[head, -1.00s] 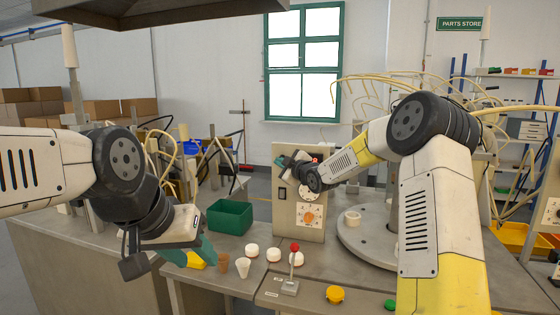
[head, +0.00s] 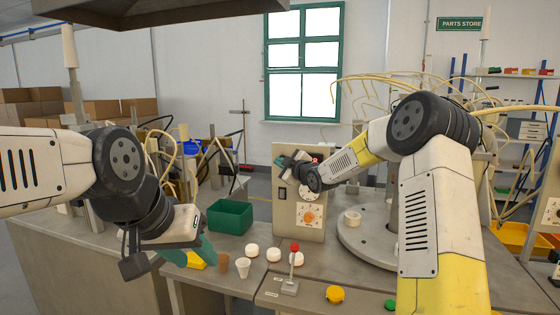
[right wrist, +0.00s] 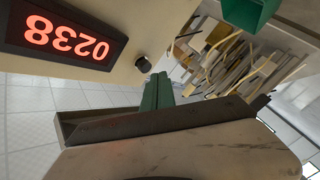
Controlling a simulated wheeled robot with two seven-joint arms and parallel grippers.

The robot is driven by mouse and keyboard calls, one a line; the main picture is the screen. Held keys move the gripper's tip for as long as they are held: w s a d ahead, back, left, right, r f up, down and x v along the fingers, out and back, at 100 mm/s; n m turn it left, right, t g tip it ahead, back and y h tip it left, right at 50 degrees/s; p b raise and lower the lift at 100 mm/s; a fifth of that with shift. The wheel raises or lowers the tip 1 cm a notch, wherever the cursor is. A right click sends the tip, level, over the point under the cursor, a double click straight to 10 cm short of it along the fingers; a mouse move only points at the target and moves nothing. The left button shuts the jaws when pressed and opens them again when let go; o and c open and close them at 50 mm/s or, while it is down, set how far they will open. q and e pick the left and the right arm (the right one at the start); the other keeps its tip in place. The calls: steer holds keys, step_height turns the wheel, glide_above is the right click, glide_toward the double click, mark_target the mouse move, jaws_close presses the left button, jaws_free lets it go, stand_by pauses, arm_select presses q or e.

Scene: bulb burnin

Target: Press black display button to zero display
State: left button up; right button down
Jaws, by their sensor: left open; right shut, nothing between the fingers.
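The panel box (head: 285,208) stands on the bench in the head view. Its display (right wrist: 68,33) reads 0238 in red digits, upside down in the right wrist view. The black button (right wrist: 143,64) sticks out of the panel beside the display. My right gripper (right wrist: 157,88) is shut and empty, its green fingertips close to the button. I cannot tell whether they touch it. In the head view the right gripper (head: 281,162) is at the panel's upper part and hides the button. My left gripper (head: 192,251) is open and empty above the bench at left.
A yellow button (head: 335,294) is near the front edge. A round grey turntable (head: 358,240) is right of the panel.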

steer(key=shift+w, duration=0.1)
steer(key=shift+w+d, duration=0.1)
steer(key=shift+w, duration=0.2)
steer(key=shift+w+d, duration=0.2)
steer(key=shift+w, duration=0.3)
stand_by(0.7)
steer(key=shift+s, duration=0.1)
steer(key=shift+s+a, duration=0.3)
steer(key=shift+s, duration=0.5)
steer(key=s, duration=0.1)
steer(key=s+a, duration=0.1)
steer(key=s, duration=0.2)
steer(key=shift+s+a, duration=0.3)
steer(key=shift+s, duration=0.1)
stand_by(0.5)
